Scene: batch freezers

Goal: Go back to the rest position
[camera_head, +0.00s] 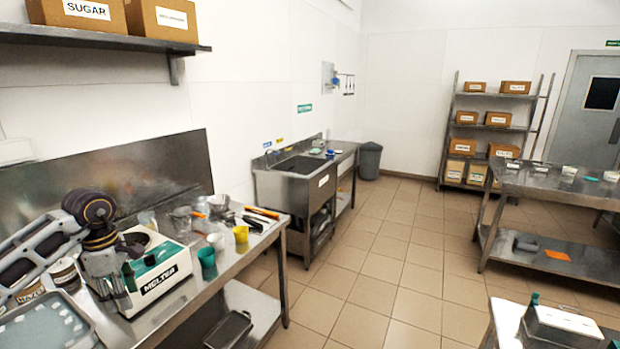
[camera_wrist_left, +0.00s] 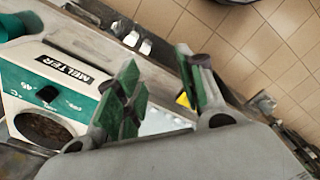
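My left gripper (camera_head: 122,300) hangs fingers-down at the left, just in front of the white and green melter (camera_head: 160,283) on the steel worktable. In the left wrist view, its green-padded fingers (camera_wrist_left: 160,70) are spread apart, with nothing held between them. The melter also shows in the left wrist view (camera_wrist_left: 60,85), beside the fingers, with its round opening at the lower left. My right gripper is in neither view.
Green (camera_head: 207,262) and yellow (camera_head: 241,238) cups and several tools crowd the left worktable (camera_head: 262,243). A shelf with cardboard boxes (camera_head: 170,18) hangs above. A sink (camera_head: 300,165) stands beyond. Another steel table (camera_head: 540,185) is at the right. The tiled floor (camera_head: 380,265) between is clear.

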